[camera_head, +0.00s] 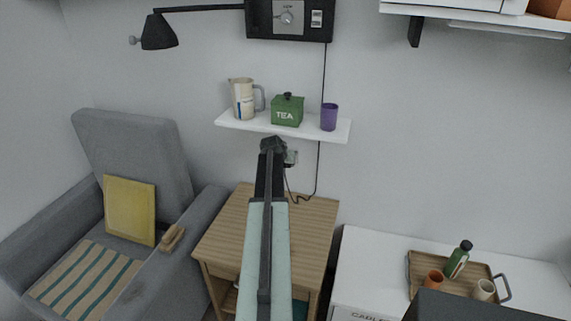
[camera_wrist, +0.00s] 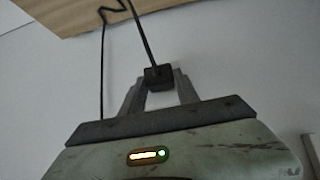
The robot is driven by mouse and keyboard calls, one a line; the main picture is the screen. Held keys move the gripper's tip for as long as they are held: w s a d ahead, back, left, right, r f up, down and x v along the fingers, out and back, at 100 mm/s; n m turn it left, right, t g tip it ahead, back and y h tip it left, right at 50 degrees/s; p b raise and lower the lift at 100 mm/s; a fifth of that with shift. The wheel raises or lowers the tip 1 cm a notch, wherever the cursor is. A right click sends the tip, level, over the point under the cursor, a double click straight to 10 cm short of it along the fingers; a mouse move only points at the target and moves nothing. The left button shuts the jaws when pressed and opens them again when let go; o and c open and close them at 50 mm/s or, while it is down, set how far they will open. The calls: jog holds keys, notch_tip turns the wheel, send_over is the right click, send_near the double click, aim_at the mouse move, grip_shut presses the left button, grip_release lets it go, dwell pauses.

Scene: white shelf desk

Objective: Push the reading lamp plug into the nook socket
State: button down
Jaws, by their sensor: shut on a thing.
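My gripper (camera_head: 272,146) reaches up in front of the wall below the small white shelf. In the wrist view my gripper (camera_wrist: 160,90) has its two fingers closed on a dark block-shaped plug (camera_wrist: 158,76). A black cord runs from the plug toward the wooden table edge. In the head view the plug is hidden by my gripper. A greyish-green socket (camera_head: 292,158) on the wall shows just right of my gripper's tip, partly covered. I cannot tell whether the plug touches it. The black reading lamp (camera_head: 159,33) hangs from a wall arm at upper left.
The white shelf (camera_head: 228,122) above holds a jug (camera_head: 243,98), a green tea tin (camera_head: 287,111) and a purple cup (camera_head: 329,117). A wooden side table (camera_head: 225,225) stands below, beside a grey armchair (camera_head: 130,145). A black cord (camera_head: 318,165) hangs down the wall.

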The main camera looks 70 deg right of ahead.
jog(key=shift+d, duration=0.15)
jog(key=c, duration=0.8)
grip_release()
jog(key=p+v, duration=0.5)
jog(key=v, duration=0.2)
jog(key=shift+a+r+p, duration=0.25)
jog(key=shift+r+p, duration=0.05)
